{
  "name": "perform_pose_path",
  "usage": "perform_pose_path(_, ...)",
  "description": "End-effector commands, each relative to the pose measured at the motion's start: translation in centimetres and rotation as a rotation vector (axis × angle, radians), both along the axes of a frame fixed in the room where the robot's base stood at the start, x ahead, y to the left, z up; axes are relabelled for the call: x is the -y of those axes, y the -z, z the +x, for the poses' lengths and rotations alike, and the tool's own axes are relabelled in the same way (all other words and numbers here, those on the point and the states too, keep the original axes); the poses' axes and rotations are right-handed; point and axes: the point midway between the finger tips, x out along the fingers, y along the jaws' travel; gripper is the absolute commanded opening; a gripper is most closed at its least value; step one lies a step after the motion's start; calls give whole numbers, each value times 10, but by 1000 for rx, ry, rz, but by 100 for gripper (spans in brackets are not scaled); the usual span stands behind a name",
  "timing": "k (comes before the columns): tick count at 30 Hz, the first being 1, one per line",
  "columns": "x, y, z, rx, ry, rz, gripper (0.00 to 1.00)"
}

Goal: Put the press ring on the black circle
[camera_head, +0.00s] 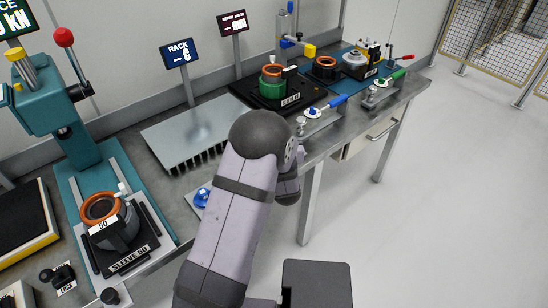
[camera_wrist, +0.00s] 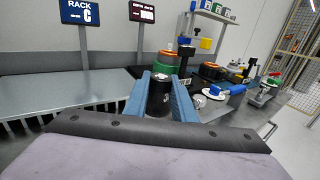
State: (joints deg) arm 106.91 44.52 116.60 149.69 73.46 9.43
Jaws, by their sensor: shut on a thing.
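My gripper (camera_wrist: 160,98) shows in the wrist view as two blue fingers on either side of a dark cylinder (camera_wrist: 159,101) with a small bright top. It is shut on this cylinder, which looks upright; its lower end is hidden. I cannot tell whether the cylinder is the press ring. In the head view my arm hides the gripper and the cylinder. An orange ring sits on a grey housing (camera_head: 118,228) at the left press. A green and orange part (camera_head: 271,82) stands on a black plate (camera_head: 253,100) at the back. I cannot make out a separate black circle.
A teal press (camera_head: 60,105) with a red-knobbed lever stands at left. A finned metal rack (camera_head: 185,128) lies behind my arm. Clamps with blue (camera_head: 338,101) and green (camera_head: 398,75) handles line the front edge. A blue mat (camera_head: 340,78) holds parts at right. Floor is clear.

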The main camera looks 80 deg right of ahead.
Motion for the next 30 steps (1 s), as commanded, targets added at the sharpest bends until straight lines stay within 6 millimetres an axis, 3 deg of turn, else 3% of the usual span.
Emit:
perform_pose_path(12,0,47,1,1,-1,0,0)
perform_pose_path(23,0,59,1,0,-2,-2,0)
perform_pose_path(30,0,84,1,0,-2,-2,0)
